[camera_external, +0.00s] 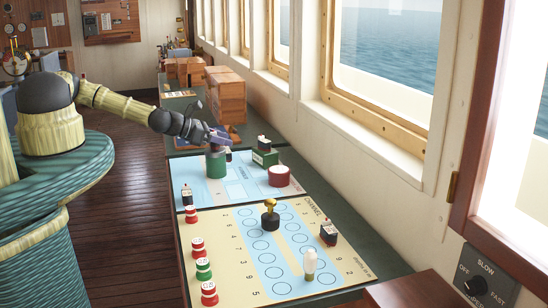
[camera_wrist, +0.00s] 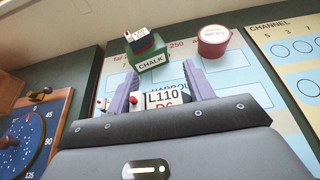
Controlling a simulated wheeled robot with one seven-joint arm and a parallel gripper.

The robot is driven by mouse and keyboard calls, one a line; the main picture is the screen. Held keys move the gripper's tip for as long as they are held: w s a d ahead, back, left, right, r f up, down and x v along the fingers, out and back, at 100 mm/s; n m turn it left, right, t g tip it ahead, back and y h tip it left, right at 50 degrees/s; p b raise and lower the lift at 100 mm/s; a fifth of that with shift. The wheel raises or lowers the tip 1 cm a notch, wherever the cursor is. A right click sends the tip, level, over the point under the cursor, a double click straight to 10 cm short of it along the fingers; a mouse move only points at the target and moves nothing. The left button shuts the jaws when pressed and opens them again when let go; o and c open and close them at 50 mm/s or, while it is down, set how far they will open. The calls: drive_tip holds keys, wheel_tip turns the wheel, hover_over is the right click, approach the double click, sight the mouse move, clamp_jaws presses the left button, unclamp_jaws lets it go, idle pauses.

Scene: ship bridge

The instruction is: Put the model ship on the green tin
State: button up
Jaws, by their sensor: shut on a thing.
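My gripper (camera_wrist: 165,82) is shut on a small block-like model ship (camera_wrist: 166,99) with a white label reading L110, seen between the purple fingers in the wrist view. In the external view my gripper (camera_external: 218,138) is just behind or above a green round tin (camera_external: 215,164); how far apart they are I cannot tell. A green box-shaped tin marked CHALK (camera_wrist: 150,62) stands ahead of the fingers, also seen in the external view (camera_external: 265,158). Another small dark model with a white label (camera_wrist: 140,37) sits on top of it. The held ship's underside is hidden.
A red round tin (camera_external: 279,176) stands right of the chalk tin. Other small dark models (camera_external: 187,196) (camera_external: 328,233), several red and green stacked pieces (camera_external: 204,268), a brass-topped piece (camera_external: 270,215) and a white bulb (camera_external: 310,262) stand on the boards. Wooden boxes (camera_external: 226,95) stand behind.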

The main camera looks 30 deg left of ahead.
drive_tip(key=shift+f, duration=0.3)
drive_tip(key=shift+f, duration=0.15)
drive_tip(key=o, duration=1)
drive_tip(key=shift+c, duration=0.2)
drive_tip(key=b+v, duration=0.3)
drive_tip(key=v, duration=0.9)
drive_tip(key=shift+b, duration=0.4)
